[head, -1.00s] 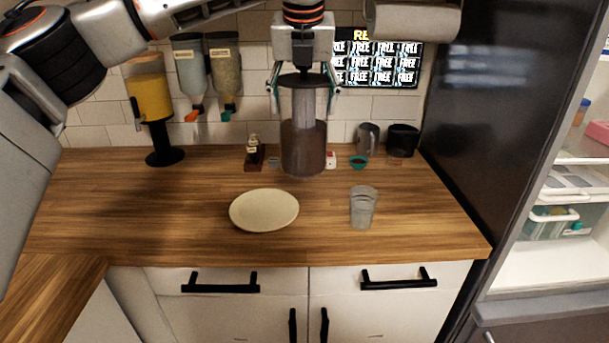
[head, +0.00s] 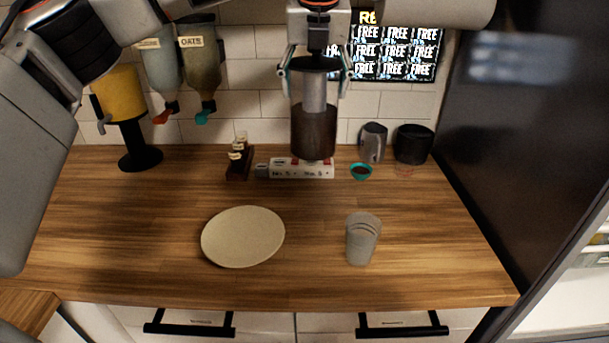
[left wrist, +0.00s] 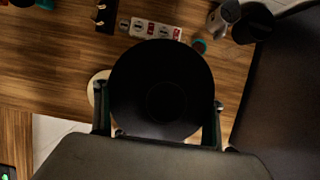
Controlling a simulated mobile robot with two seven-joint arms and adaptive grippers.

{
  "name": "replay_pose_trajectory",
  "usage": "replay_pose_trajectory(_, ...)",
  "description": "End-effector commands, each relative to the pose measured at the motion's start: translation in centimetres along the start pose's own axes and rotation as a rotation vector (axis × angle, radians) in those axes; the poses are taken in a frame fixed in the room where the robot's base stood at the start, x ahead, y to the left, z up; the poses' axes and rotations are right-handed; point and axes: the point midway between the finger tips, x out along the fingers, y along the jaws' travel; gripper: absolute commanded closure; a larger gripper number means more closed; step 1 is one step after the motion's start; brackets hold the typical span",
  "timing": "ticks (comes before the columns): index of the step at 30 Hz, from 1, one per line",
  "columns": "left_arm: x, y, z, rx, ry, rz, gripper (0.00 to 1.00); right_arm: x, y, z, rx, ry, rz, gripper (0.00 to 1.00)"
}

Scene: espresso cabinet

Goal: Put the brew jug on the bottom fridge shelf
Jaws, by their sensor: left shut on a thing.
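The brew jug (head: 314,131) is a clear cylinder with dark contents and a black lid. My left gripper (head: 313,74) is shut on it near the lid and holds it upright above the back of the counter. In the left wrist view, the round black lid (left wrist: 162,92) fills the middle between the fingers and hides the jug's body. The fridge (head: 575,290) shows only as a strip of pale interior at the right edge; its bottom shelf cannot be made out clearly. My right gripper is not in view.
A plate (head: 243,237) and a clear cup (head: 363,240) stand on the wooden counter (head: 130,240). A tall dark panel (head: 540,120) stands between counter and fridge.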

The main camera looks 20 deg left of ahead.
Motion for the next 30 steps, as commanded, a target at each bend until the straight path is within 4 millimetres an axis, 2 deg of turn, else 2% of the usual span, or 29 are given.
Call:
replay_pose_trajectory(3,2.7,0.0,-1.1,0.003,0.002,-0.001,0.87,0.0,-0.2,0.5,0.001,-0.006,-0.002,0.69)
replay_pose_trajectory(15,10.4,-0.1,-4.2,0.001,0.0,-0.002,0.87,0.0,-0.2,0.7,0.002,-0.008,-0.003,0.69)
replay_pose_trajectory(19,11.9,-0.1,-4.8,-0.001,-0.001,-0.003,0.87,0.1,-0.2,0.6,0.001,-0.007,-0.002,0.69)
replay_pose_trajectory(26,13.0,-0.2,-5.2,0.0,-0.002,-0.002,0.87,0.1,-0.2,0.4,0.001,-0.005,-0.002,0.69)
replay_pose_trajectory(30,14.5,-0.1,-5.9,0.0,0.0,-0.002,0.87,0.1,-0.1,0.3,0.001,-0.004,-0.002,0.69)
